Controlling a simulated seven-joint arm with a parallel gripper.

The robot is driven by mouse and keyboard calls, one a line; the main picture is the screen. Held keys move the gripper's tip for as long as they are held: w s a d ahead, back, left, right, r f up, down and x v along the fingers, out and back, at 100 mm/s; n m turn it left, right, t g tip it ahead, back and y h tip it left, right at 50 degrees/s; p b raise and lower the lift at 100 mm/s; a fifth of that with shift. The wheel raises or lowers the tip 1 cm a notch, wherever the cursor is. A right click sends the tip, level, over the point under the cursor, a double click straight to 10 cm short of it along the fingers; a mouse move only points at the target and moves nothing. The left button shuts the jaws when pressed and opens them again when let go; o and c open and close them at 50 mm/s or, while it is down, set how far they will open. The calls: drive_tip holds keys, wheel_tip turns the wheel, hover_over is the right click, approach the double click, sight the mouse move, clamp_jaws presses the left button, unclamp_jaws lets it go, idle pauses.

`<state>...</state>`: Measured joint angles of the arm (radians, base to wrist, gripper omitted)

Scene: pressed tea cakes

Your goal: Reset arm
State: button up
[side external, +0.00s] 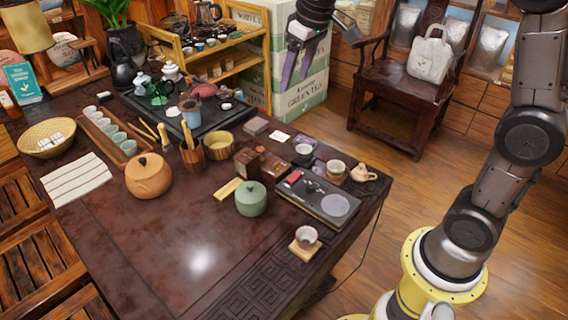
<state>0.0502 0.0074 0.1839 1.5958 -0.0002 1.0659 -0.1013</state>
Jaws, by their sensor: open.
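My gripper (295,82) is at the top middle of the side external view, above the far right side of the dark wooden table (165,225). The upper part of the wrist is cut off by the frame's top edge.
A wooden chair (395,78) with a white bag (430,58) stands right of the boxes. The table's front left is clear.

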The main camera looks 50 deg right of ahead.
drive_tip(key=s+a+r+t, duration=0.1)
drive_tip(key=s+a+t, duration=0.15)
drive_tip(key=s, duration=1.85)
drive_tip(key=s+f, duration=0.4)
drive_tip(key=f, duration=0.1)
drive_tip(key=shift+s+d+f+m, duration=0.2)
drive_tip(key=shift+s+f+m, duration=0.05)
drive_tip(key=shift+f+m, duration=0.05)
